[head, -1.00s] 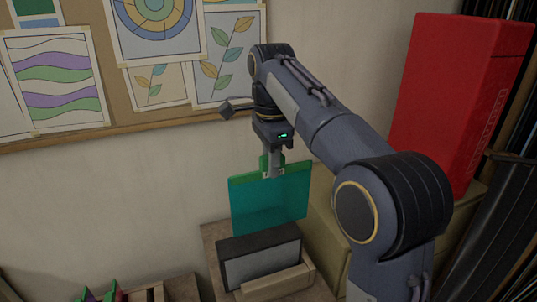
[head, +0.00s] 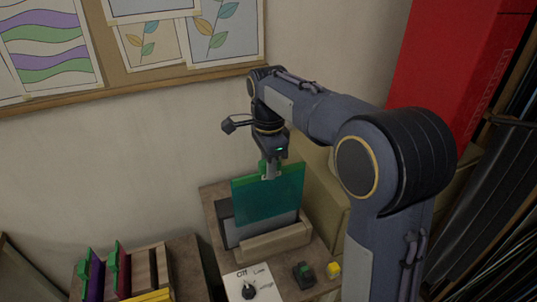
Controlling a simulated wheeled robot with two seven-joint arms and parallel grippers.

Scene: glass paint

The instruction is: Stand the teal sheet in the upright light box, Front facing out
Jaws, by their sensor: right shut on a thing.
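My right gripper (head: 270,172) is shut on the top edge of the teal sheet (head: 268,196), by a green tab or clip there. The sheet hangs upright, its broad face toward the camera. The upright light box (head: 226,222), dark-framed with a pale panel and a wooden ledge (head: 275,242) in front, stands on the bench below. The sheet's lower part overlaps the box in the picture; I cannot tell whether it touches the ledge. No Front marking can be read on the sheet. My left gripper is not in view.
A rack (head: 122,270) with colored sheets stands at the lower left. A white card (head: 254,283) with a dark knob, a small dark-green item (head: 304,274) and a yellow block (head: 334,268) lie before the box. A khaki box (head: 320,190) and a tall red box (head: 440,60) stand right.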

